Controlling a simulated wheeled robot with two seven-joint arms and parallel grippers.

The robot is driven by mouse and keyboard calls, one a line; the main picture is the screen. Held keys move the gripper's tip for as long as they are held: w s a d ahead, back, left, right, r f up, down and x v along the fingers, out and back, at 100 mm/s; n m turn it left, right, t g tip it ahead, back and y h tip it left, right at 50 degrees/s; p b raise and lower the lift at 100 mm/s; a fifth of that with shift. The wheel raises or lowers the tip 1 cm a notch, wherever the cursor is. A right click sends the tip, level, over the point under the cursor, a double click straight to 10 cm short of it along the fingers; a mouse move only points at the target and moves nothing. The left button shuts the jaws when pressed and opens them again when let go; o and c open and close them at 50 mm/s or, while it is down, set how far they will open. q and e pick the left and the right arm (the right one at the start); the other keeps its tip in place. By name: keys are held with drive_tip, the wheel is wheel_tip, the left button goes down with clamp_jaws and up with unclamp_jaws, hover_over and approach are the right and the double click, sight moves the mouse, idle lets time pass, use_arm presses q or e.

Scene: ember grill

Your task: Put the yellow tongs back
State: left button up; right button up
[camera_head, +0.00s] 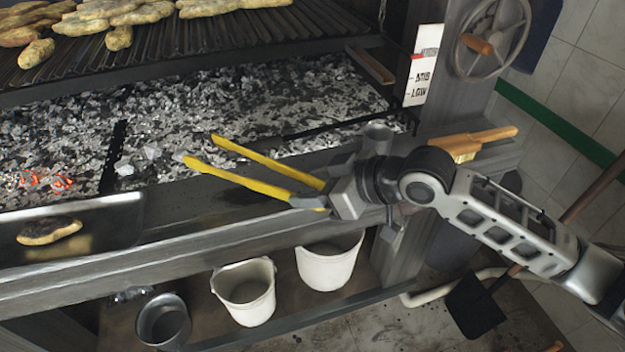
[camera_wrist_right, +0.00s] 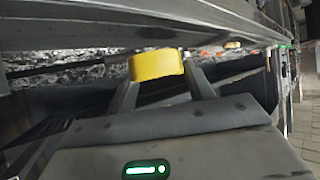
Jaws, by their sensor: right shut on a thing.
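The yellow tongs (camera_head: 252,179) extend to the left from my right gripper (camera_head: 322,200) in the head view, their two arms spread apart, above the grill's front ledge and the edge of the ash bed. My right gripper is shut on them near their right end. In the right wrist view a yellow piece of the tongs (camera_wrist_right: 156,65) shows between the two fingers (camera_wrist_right: 160,85). The part of the tongs inside the jaws is hidden. My left gripper is not in view.
Grey embers (camera_head: 270,90) fill the grill bed, with a few glowing at left. Meat lies on the grate (camera_head: 200,45) and on a metal tray (camera_head: 110,215). A wooden-handled brush (camera_head: 480,142) lies right of my gripper. White buckets (camera_head: 330,262) stand on the shelf below.

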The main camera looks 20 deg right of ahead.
use_arm(q)
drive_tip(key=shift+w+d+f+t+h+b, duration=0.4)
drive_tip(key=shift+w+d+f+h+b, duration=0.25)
drive_tip(key=shift+b, duration=2)
use_arm(e)
wheel_tip(320, 180, down, 7)
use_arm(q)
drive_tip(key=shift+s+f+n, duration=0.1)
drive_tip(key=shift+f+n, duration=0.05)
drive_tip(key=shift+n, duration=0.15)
use_arm(e)
drive_tip(key=shift+w, duration=0.1)
drive_tip(key=o, duration=0.8)
drive_tip(key=shift+c, duration=0.2)
drive_tip(key=shift+f, duration=0.1)
